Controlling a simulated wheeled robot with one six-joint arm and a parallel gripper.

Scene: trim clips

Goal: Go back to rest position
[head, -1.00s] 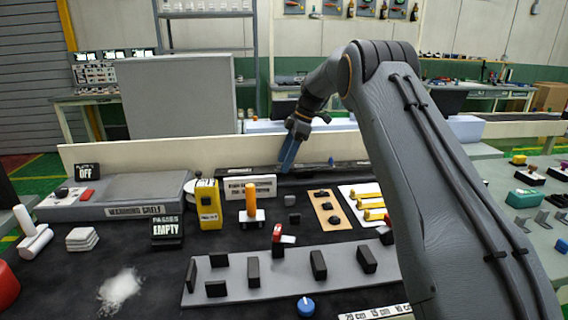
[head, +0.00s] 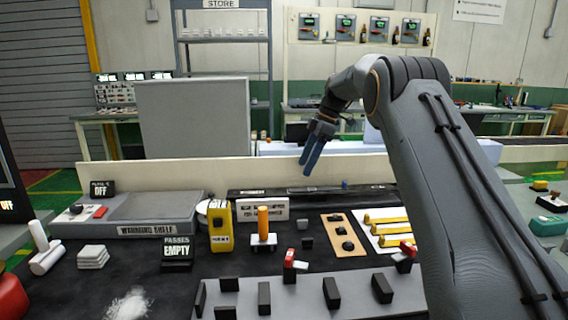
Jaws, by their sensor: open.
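My gripper (head: 308,173) is in the head view, above the back of the dark bench, in front of the cream back board (head: 400,177). Its two blue fingers point down and stand a little apart, with nothing between them. It touches nothing that I can see. My arm crosses the right side of the view and hides part of the bench there.
On the bench are a warming shelf (head: 150,231), a yellow box (head: 221,226), an orange-handled tool (head: 263,224), a tan board (head: 343,235) with black pieces, and yellow bars (head: 386,230) on a white plate. A grey strip (head: 290,305) with black blocks lies in front.

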